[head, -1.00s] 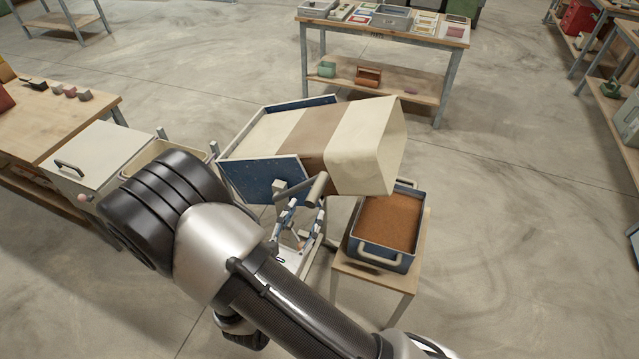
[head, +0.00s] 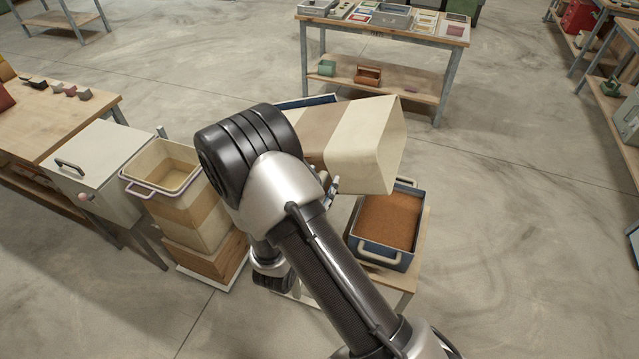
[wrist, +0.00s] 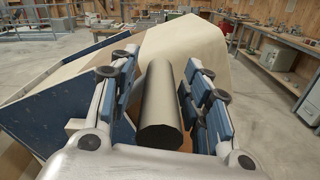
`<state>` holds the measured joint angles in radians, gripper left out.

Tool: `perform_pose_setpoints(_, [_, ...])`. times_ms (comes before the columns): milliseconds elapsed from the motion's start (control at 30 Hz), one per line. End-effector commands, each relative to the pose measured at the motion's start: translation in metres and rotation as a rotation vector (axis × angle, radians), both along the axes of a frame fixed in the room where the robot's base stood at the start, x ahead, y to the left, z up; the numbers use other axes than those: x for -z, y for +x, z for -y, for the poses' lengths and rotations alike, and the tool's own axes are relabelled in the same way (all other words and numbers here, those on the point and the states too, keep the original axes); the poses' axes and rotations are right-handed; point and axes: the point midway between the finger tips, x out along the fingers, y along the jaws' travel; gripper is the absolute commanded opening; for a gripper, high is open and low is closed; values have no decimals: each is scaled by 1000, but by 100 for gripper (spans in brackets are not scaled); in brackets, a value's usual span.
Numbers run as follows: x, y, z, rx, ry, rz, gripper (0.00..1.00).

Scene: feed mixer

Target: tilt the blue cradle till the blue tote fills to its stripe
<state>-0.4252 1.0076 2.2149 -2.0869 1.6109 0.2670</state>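The blue cradle (head: 308,102) is tipped to the right, mostly hidden behind my arm in the head view; its blue side panel (wrist: 60,115) shows in the wrist view. It holds a cream bin (head: 362,145) with a brown band, its mouth facing right above the blue tote (head: 368,250). The tote holds brown granular feed (head: 390,222) below its rim; I cannot make out a stripe. My gripper (wrist: 160,75) is open, its fingers on either side of the dark round handle (wrist: 160,110), with small gaps showing. No falling stream is visible.
The tote stands on a small wooden stand (head: 410,275). To the left, another cream bin (head: 185,205) with a tan band stands on a wooden block beside a white lidded box (head: 95,155). A workbench (head: 385,27) stands behind.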

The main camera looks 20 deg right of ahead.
Motion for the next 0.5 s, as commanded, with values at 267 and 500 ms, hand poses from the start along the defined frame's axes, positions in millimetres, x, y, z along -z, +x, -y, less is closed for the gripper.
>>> perform_pose_setpoints(267, [0, 0, 0, 1, 0, 0, 24])
perform_pose_setpoints(500, [1, -1, 1, 4, -1, -3, 8])
